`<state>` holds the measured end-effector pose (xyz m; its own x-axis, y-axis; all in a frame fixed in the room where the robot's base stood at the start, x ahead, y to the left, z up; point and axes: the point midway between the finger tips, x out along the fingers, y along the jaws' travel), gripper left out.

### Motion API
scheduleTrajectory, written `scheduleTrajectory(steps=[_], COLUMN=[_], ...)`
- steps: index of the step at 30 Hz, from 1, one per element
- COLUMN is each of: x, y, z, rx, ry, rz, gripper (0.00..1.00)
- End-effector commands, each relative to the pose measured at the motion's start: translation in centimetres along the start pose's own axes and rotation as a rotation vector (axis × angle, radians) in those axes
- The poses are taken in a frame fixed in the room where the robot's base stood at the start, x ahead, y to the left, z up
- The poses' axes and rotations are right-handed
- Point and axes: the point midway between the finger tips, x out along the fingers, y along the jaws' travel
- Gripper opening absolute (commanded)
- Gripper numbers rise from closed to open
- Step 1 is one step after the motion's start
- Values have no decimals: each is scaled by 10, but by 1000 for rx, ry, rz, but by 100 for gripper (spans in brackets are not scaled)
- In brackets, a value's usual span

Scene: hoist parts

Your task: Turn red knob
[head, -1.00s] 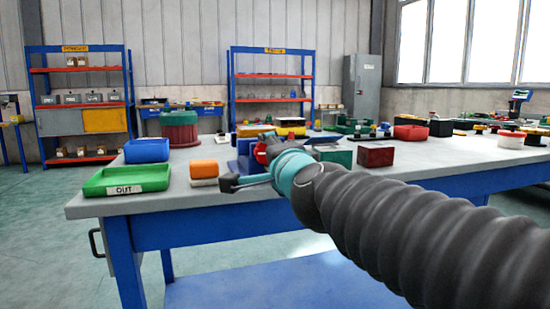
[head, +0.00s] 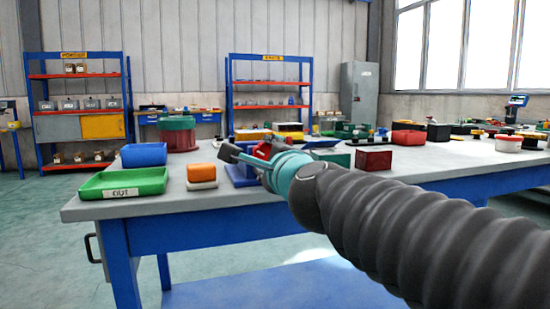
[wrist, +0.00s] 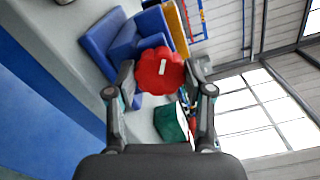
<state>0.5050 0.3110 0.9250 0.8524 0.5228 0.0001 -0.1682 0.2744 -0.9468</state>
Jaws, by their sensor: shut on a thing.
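The red knob (wrist: 160,70) has a lobed rim and a white mark, and sits between the two fingers of my gripper (wrist: 163,73) in the wrist view. The fingers are shut on its sides. In the head view a part of the red knob (head: 263,150) shows beside my teal wrist, and my wrist hides the rest. A blue block-like mount (wrist: 125,43) is next to the knob in the wrist view; it also shows in the head view (head: 240,175), at the table's near side.
On the grey table (head: 130,207), a green OUT tray (head: 122,183), a blue bin (head: 144,155) and an orange block (head: 201,172) stand left of my gripper. A dark red box (head: 373,160) and a green box (wrist: 170,123) are close by.

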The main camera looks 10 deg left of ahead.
Motion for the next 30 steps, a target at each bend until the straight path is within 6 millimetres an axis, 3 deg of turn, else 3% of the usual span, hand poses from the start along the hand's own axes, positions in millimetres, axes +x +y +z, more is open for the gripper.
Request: scheduleTrajectory(steps=[9, 10, 12, 23, 30], x=[0, 0, 0, -2, -26], y=[1, 1, 1, 0, -1], z=[0, 0, 0, 0, 0], rx=[0, 0, 0, -1, 1], ry=[-1, -1, 0, 0, -1], rz=[2, 2, 2, 0, -2], gripper=[17, 59, 77, 77, 77])
